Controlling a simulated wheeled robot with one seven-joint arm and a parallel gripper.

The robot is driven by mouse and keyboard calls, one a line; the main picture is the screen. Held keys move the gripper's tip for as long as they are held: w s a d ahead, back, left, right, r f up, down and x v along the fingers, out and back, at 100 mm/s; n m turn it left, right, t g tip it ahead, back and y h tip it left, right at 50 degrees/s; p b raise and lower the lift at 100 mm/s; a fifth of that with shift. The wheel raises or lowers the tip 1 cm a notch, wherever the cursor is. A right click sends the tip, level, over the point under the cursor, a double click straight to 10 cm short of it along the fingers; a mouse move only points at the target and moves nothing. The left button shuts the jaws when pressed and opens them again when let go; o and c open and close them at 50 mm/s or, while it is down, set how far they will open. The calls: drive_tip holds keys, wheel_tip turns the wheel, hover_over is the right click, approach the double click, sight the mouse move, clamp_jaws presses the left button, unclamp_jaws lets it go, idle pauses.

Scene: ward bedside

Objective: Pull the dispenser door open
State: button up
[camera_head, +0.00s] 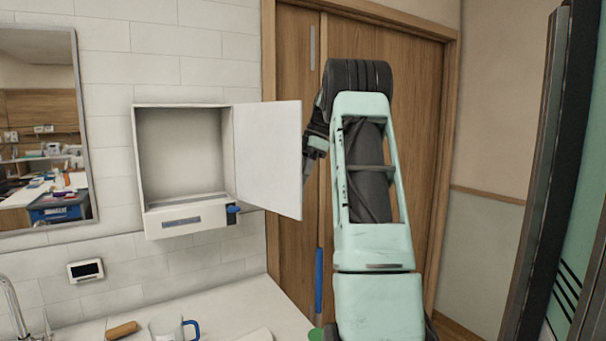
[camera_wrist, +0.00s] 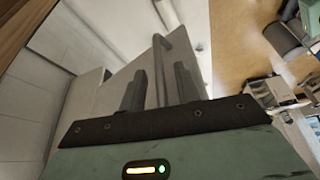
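The white wall dispenser (camera_head: 190,217) hangs left of centre in the head view, and its inside looks empty. Its white door (camera_head: 268,155) stands wide open, swung out to the right. My gripper (camera_head: 306,168) is at the door's free right edge, its fingertips partly hidden behind it. In the wrist view the two dark fingers of my gripper (camera_wrist: 160,88) stand apart, with a gap between them. A grey bar-like handle (camera_wrist: 158,62) on the door (camera_wrist: 112,84) shows between the fingers. I cannot tell whether they touch it.
A counter (camera_head: 215,312) below holds a clear mug with a blue handle (camera_head: 172,327) and a brown-handled item (camera_head: 122,330). A mirror (camera_head: 75,130) hangs at left. A wooden door (camera_head: 415,110) stands behind my arm. A dark-edged panel (camera_head: 550,170) stands at right.

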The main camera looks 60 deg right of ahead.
drive_tip(key=shift+s+d+r, duration=0.15)
drive_tip(key=shift+d+r, duration=0.05)
drive_tip(key=shift+r, duration=0.2)
drive_tip(key=p+v, duration=0.6)
drive_tip(key=v, duration=1)
drive_tip(key=shift+s+r+p, duration=0.2)
drive_tip(key=shift+r+p, duration=0.05)
drive_tip(key=shift+p, duration=0.1)
